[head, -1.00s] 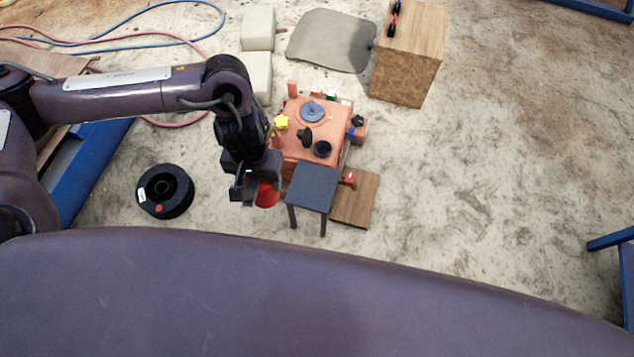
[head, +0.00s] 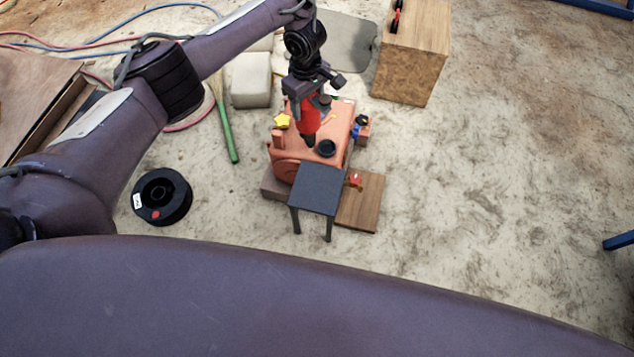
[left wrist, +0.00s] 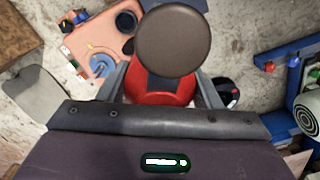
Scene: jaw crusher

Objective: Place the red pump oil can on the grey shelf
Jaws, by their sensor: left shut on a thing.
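My left gripper (head: 309,98) is shut on the red pump oil can (head: 309,120) and holds it over the orange crusher machine in the head view. In the left wrist view the can's red body (left wrist: 160,92) sits between the two fingers, with a round grey-brown disc, apparently its top, covering part of it. The grey shelf (head: 318,187) is a small dark table with legs, just in front of the machine. Its top is bare. The can is apart from the shelf, behind it in the picture. My right gripper is out of view.
The orange machine (head: 288,148) has a yellow knob (head: 282,121) and a black cup-like part (head: 326,148) near the can. A wooden board (head: 362,203) lies right of the shelf. A black spool (head: 162,196) lies left. A wooden box (head: 410,60) stands behind.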

